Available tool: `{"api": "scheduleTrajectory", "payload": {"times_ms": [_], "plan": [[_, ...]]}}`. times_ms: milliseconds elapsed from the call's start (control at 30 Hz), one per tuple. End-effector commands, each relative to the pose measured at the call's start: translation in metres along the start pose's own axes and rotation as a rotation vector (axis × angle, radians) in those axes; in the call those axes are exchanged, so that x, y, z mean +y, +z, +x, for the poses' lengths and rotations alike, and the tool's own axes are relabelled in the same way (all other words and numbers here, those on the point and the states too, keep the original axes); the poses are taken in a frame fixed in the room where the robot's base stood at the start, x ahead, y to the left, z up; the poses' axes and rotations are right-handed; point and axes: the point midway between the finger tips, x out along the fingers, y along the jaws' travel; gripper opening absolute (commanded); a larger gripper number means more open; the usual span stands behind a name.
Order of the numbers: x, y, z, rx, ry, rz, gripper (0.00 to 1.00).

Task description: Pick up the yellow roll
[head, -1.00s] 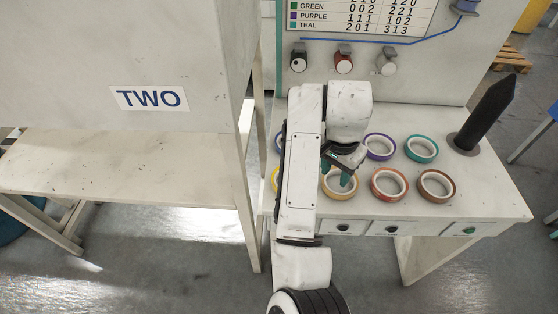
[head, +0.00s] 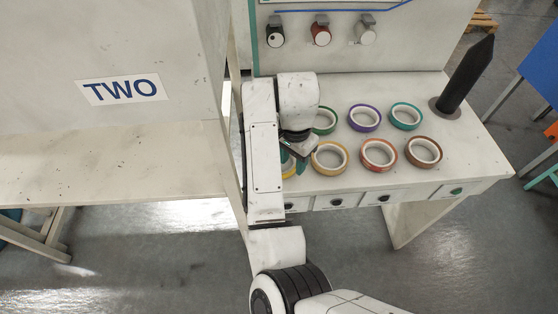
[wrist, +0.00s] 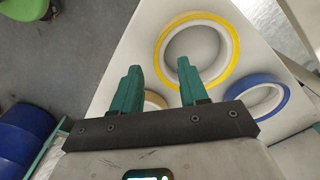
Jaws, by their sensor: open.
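The yellow roll (wrist: 230,47) lies flat on the white table in the wrist view, ahead of my gripper and a little to its right. In the head view only a yellow sliver of it (head: 288,168) shows beside my arm, which hides the rest. My gripper (wrist: 158,66) is open and empty, with green fingers. In the wrist view the right fingertip overlaps the roll's near rim and the left fingertip is outside the ring. Height above the roll is hard to tell. In the head view my gripper (head: 293,161) is left of the amber roll (head: 344,163).
A blue roll (wrist: 284,94) lies right of the yellow one. Green (head: 332,126), purple (head: 378,122), teal (head: 418,119), red (head: 392,160) and brown (head: 437,158) rolls lie on the table (head: 470,150). A dark upright spike (head: 466,75) stands at the right. Bench TWO (head: 110,165) stands left.

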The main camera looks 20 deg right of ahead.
Motion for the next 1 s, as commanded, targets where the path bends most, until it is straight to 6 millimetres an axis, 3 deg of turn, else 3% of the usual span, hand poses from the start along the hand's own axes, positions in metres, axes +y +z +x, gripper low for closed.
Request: {"api": "scheduleTrajectory", "payload": {"times_ms": [200, 467, 933, 1000], "plan": [[0.001, 0.001, 0.025, 0.000, 0.002, -0.002, 0.43], [0.000, 0.001, 0.029, 0.000, 0.000, 0.000, 0.43], [0.000, 0.001, 0.028, 0.000, 0.000, 0.000, 0.00], [0.000, 0.001, 0.028, 0.000, 0.000, 0.000, 0.00]]}}
